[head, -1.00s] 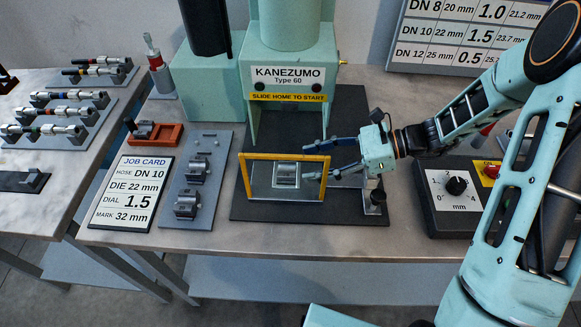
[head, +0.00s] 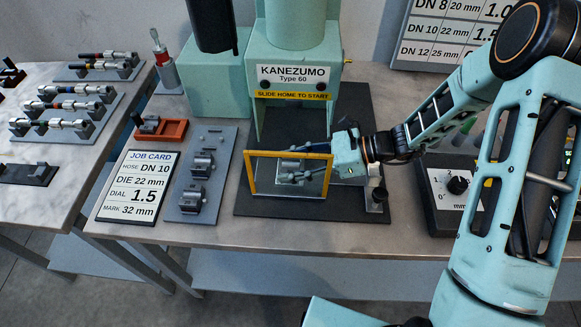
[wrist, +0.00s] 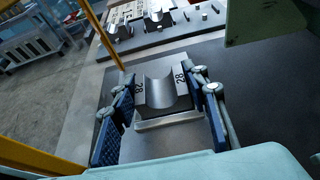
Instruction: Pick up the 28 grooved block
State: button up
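The 28 grooved block (wrist: 166,94) is a grey metal block with a rounded trough and "28" on both ends. It sits on the press's metal slide, behind the yellow frame in the head view (head: 290,164). My gripper (wrist: 163,88) is open, with one blue-padded finger on each side of the block in the wrist view. The fingers look close to the block's ends; I cannot tell whether either touches. In the head view my gripper (head: 287,165) reaches in from the right, and its fingertips partly cover the block.
The yellow frame (head: 247,176) stands at the front of the slide. The teal KANEZUMO press (head: 296,52) rises behind. Two other grooved blocks (head: 201,165) stand on a grey plate (head: 216,206) to the left. A dial box (head: 437,213) is at the right.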

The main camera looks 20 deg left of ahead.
grip_shut()
jog(key=shift+r, duration=0.15)
